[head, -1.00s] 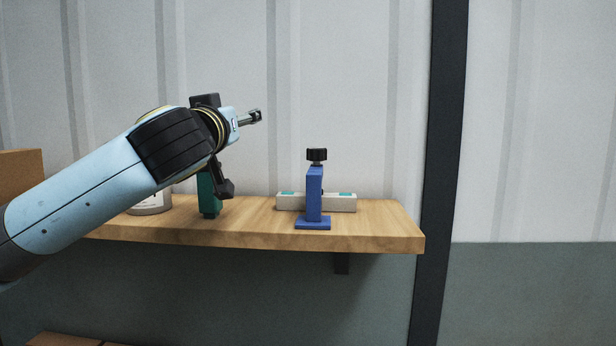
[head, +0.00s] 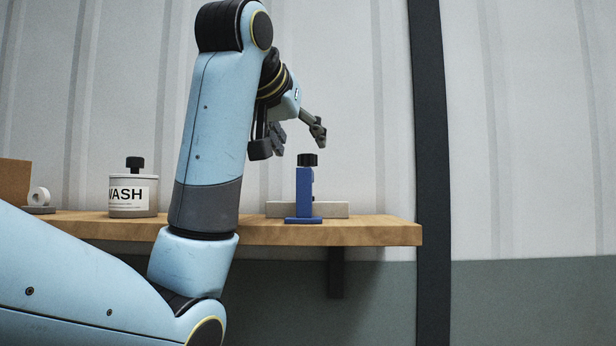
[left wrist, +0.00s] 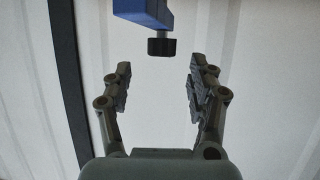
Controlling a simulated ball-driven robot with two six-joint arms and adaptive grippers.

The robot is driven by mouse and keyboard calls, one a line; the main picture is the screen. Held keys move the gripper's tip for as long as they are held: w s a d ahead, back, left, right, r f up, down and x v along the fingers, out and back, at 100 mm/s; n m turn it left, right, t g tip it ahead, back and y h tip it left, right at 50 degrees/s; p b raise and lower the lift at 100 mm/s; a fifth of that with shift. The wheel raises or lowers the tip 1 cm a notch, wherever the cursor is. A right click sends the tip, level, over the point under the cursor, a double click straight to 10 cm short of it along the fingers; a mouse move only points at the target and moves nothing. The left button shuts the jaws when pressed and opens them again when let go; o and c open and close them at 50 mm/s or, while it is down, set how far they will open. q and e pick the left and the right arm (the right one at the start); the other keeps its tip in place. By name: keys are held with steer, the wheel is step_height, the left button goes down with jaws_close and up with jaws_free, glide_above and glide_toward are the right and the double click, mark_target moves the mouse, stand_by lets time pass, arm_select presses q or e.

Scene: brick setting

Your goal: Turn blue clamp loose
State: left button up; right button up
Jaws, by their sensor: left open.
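The blue clamp (head: 304,190) stands upright on the wooden shelf, with a black knob (head: 308,160) on top. In the left wrist view the clamp's blue end (left wrist: 143,10) shows at the top edge, with its black knob (left wrist: 162,47) just beyond the space between my fingertips. My left gripper (head: 299,137) is above the clamp in the head view, apart from the knob. It also shows in the left wrist view (left wrist: 158,75), with its fingers spread and nothing between them. My right gripper is in neither view.
The wooden shelf (head: 375,233) carries a pale bar (head: 335,209) behind the clamp, a labelled WASH pot (head: 133,194), a white roll (head: 39,196) and a brown box (head: 14,180). A dark post (head: 430,150) stands right of the shelf. The air right of the clamp is clear.

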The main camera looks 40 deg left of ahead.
mark_target(308, 155)
arm_select(q)
steer(key=x, duration=0.5)
steer(key=shift+a+r+p, duration=0.1)
steer(key=shift+a+p, duration=0.1)
steer(key=shift+p, duration=0.2)
steer(key=shift+w+a+f, duration=0.1)
steer(key=shift+w+f, duration=0.15)
steer(key=shift+w, duration=0.25)
